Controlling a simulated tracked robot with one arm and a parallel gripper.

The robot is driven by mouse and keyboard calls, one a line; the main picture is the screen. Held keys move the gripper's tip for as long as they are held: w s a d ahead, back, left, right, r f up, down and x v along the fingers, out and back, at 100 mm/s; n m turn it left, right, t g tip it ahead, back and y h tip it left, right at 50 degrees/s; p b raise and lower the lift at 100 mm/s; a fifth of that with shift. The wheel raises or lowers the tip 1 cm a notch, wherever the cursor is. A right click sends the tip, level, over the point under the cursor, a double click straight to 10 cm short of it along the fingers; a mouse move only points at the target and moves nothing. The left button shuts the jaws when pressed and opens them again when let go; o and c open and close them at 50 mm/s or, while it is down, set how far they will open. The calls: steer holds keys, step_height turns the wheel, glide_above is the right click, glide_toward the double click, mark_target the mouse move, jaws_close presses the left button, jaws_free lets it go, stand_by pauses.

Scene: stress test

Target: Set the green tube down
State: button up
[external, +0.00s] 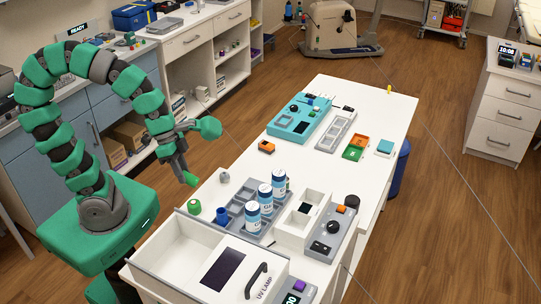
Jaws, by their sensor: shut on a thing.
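My gripper (181,168) hangs at the left edge of the white table, with its fingers pointing down and to the right. It is shut on the green tube (190,179), whose bright green end shows at the fingertips. The rest of the tube is hidden or hard to tell from my green arm. The held tube is left of the grey tray (235,205) and above the round green item (193,207) in the picture. I cannot tell its exact height above the table.
Three white-and-blue bottles (265,197) stand at the tray beside a blue cup (222,217). A UV lamp box (185,245) fills the near end. A white box (315,199) and grey device (328,236) stand right. The table's middle (300,165) has free room.

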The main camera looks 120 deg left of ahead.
steer(key=w+a+n+h+b, duration=0.1)
steer(key=w+a+n, duration=0.9)
steer(key=a+n, duration=0.25)
steer(key=w+a+n+b, duration=0.1)
steer(key=w+a+n, duration=0.9)
steer(key=a+n, duration=0.25)
steer(key=w+a+f+n+t+y, duration=0.4)
steer(key=w+a+f+n, duration=0.1)
steer(key=w+a+n, duration=0.35)
steer(key=shift+n, duration=0.25)
steer(key=f+b, duration=0.1)
steer(key=f, duration=0.2)
steer(key=f+b, duration=0.1)
steer(key=f, duration=0.5)
steer(key=shift+s+a+b, duration=0.2)
steer(key=shift+a+b, duration=0.15)
steer(key=shift+b, duration=0.05)
steer(key=shift+r, duration=0.1)
steer(key=o, duration=0.9)
steer(key=shift+o, duration=0.2)
